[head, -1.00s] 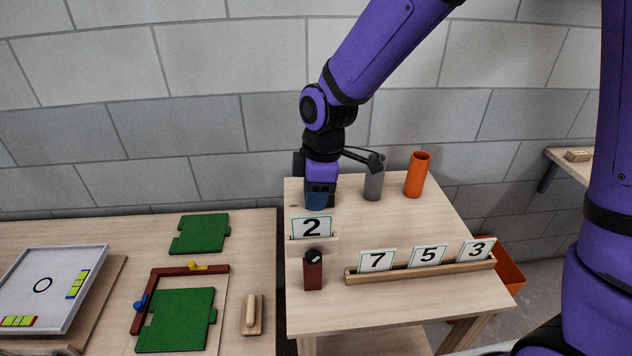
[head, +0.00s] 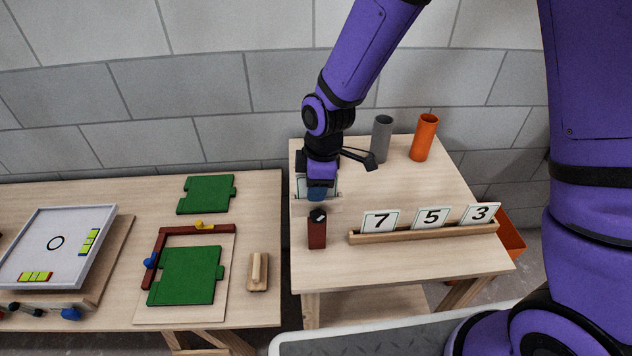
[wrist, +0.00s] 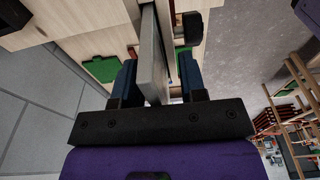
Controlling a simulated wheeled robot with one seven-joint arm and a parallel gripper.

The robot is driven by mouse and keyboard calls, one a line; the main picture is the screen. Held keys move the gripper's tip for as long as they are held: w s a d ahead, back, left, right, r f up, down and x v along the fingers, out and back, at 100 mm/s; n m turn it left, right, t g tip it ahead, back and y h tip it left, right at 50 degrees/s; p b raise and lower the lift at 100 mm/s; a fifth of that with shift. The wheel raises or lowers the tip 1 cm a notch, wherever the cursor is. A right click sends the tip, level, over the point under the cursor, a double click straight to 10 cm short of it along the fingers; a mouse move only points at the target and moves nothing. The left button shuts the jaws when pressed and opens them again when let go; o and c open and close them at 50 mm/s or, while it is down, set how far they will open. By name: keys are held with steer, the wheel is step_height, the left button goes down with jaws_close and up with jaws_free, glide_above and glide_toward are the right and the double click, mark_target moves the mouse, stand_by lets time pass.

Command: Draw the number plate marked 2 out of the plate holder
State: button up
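The number plate marked 2 (head: 333,187) stands in its small pale holder (head: 301,205) near the left edge of the right table. My gripper (head: 317,192) is down over it and hides its number in the head view. In the wrist view the plate (wrist: 151,60) shows as a grey slab between the two blue fingers of my gripper (wrist: 160,78). It is close to the left finger, and a gap shows beside the right finger. The gripper looks open around the plate.
A red block with a black knob (head: 317,231) stands just in front of the holder. A wooden rail (head: 425,232) holds plates 7, 5 and 3 to the right. A grey cylinder (head: 381,139) and an orange cylinder (head: 424,137) stand behind. The table's middle is clear.

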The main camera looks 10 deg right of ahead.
jaws_close()
steer(key=shift+r, duration=0.1)
steer(key=shift+r, duration=3.15)
steer(key=shift+r, duration=0.1)
steer(key=shift+r, duration=1.4)
